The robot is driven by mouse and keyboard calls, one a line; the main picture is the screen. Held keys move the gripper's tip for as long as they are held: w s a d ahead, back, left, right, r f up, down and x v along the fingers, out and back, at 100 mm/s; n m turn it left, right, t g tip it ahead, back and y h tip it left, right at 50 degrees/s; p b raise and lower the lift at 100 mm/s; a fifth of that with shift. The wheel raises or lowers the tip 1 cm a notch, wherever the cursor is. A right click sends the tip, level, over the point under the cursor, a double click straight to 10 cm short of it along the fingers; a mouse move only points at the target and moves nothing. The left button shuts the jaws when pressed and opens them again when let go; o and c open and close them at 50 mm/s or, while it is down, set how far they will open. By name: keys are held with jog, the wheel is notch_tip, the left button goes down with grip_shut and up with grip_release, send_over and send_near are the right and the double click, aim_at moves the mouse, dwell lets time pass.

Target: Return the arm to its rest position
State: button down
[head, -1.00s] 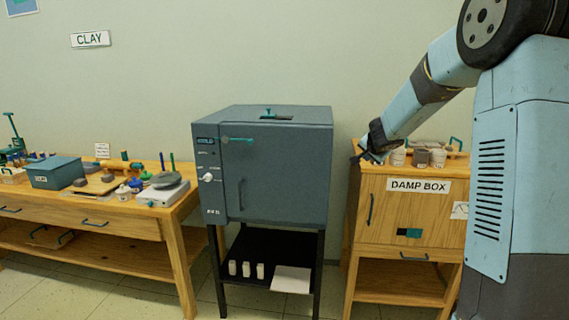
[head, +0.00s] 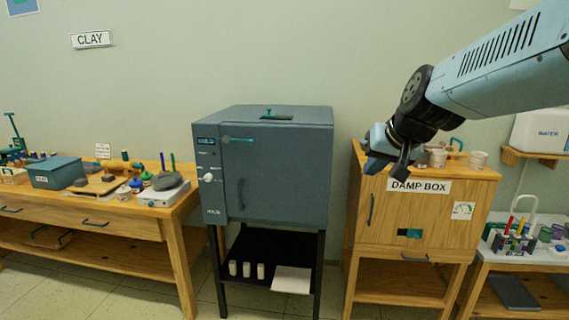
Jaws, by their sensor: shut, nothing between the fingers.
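My arm comes in from the upper right of the head view. My gripper (head: 388,168) is at its end, in front of the upper left part of the damp box (head: 385,205) in this view. The gripper points down and is shut with nothing held. Its fingers are dark and small in the picture. It covers part of the damp box top and is close to the left end of its label. I cannot tell whether it touches the box.
A grey kiln (head: 285,175) on a black stand is left of the gripper. A wooden table (head: 130,210) with clay tools is far left. Cups (head: 478,159) stand on the damp box. A water container (head: 545,133) and a cart (head: 535,266) with markers are at right.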

jog(key=s+d+f+g+h, duration=0.1)
jog(key=s+d+f, duration=0.1)
jog(key=s, duration=0.5)
jog(key=s+d+f+n+g+h, duration=0.1)
jog(key=s+d, duration=0.1)
jog(key=s, duration=0.6)
jog(key=shift+s+d+f, duration=0.25)
jog(key=shift+d+f, duration=0.05)
jog(key=shift+f, duration=0.05)
